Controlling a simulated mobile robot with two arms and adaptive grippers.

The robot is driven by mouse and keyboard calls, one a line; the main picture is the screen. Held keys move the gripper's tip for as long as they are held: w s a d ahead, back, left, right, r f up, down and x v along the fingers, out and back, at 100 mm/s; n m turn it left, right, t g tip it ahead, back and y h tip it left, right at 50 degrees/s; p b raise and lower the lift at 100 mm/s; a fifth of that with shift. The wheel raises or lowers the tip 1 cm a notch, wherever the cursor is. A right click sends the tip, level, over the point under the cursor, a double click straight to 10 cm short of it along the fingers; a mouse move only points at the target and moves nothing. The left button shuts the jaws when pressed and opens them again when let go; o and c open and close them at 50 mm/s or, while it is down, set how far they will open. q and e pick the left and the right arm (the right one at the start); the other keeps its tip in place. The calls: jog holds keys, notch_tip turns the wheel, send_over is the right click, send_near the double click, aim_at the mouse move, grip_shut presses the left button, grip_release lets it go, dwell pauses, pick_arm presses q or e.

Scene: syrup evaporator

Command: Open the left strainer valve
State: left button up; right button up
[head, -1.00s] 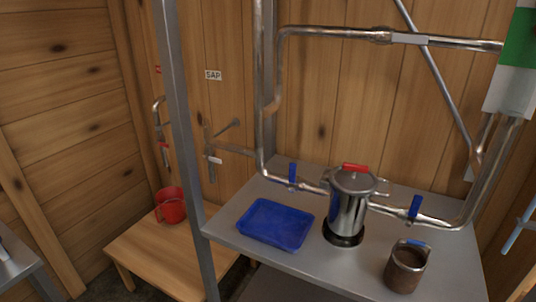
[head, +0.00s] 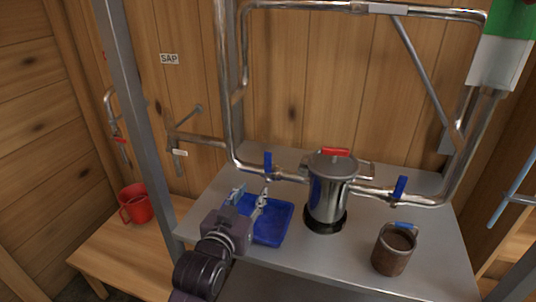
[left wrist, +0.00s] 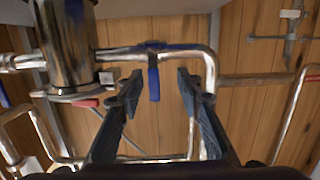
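The left strainer valve has a blue lever (head: 268,163) standing upright, across the steel pipe left of the metal strainer pot (head: 328,196). In the left wrist view the same blue lever (left wrist: 154,82) shows between my fingers and farther off, crosswise to its pipe. My left gripper (head: 250,195) is open and empty, in front of and below the lever, over the blue tray. Its spread fingers also show in the left wrist view (left wrist: 159,78). I see no contact with the lever. My right gripper is not in view.
The blue tray (head: 272,229) lies on the grey metal table (head: 330,261), partly hidden by my gripper. A second blue lever (head: 399,188) stands right of the strainer. A brown mug-like pot (head: 393,251) is at front right. A grey post (head: 141,130) rises at left.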

pick_arm(q)
jog(key=t+h, duration=0.1)
send_near(267, 155)
jog(key=x, duration=0.3)
jog(key=shift+p+x, duration=0.65)
jog(key=shift+x, duration=3.05)
grip_shut()
